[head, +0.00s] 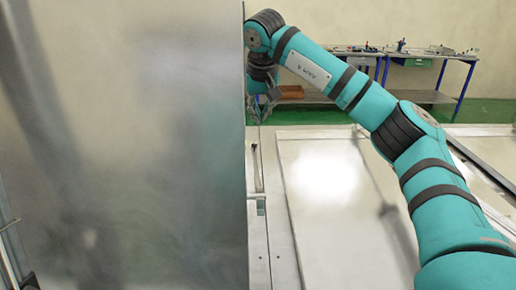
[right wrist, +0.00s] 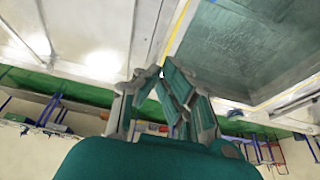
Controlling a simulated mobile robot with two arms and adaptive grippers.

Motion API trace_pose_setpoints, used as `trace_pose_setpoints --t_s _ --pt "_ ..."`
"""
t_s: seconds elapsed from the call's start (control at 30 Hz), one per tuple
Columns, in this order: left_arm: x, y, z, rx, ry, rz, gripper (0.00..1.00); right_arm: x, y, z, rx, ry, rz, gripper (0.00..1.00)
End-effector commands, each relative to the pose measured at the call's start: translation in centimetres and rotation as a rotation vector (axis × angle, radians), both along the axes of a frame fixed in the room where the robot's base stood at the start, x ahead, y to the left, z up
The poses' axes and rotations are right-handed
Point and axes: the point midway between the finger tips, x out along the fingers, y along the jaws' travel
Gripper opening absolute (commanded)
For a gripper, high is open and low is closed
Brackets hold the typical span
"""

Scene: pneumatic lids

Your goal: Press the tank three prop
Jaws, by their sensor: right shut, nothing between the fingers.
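A large metal lid (head: 120,140) stands raised and fills the left half of the head view. My right gripper (head: 262,114) is at the far end of the lid's right edge, partly hidden there. A thin upright rod (head: 259,155) shows just below it, beside the lid edge; I cannot tell whether this is the tank three prop or whether the gripper touches it. In the right wrist view my right gripper (right wrist: 159,75) is shut with nothing between its fingers, near the rim of an open tank (right wrist: 250,45) with a greenish inside. My left gripper is not in view.
A flat closed lid (head: 335,200) lies to the right, under my right arm. A strut (head: 10,255) shows at the lower left edge. Blue-legged work tables (head: 440,55) with a brown box (head: 290,92) stand at the back on a green floor strip.

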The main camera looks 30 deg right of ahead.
Motion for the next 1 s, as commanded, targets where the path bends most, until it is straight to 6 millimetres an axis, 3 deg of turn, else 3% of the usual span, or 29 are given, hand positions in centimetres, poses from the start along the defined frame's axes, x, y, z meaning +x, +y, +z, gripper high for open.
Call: trace_pose_setpoints --t_s 0.23,0.43,0.7,0.9,1.0 --pt "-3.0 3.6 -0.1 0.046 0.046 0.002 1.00 0.0 0.0 0.0 0.000 0.001 0.000 0.00" --pt "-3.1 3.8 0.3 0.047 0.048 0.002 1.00 0.4 -0.3 -1.1 -0.001 0.005 -0.002 0.00" --pt "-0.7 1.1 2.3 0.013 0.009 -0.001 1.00 2.1 -1.1 -5.8 0.000 0.008 -0.002 0.00" --pt "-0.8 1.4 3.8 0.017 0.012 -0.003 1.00 3.3 -1.7 -9.6 -0.001 0.007 -0.001 0.00" --pt "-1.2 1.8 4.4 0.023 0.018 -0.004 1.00 2.5 -1.3 -11.0 -0.003 0.007 0.002 0.00"
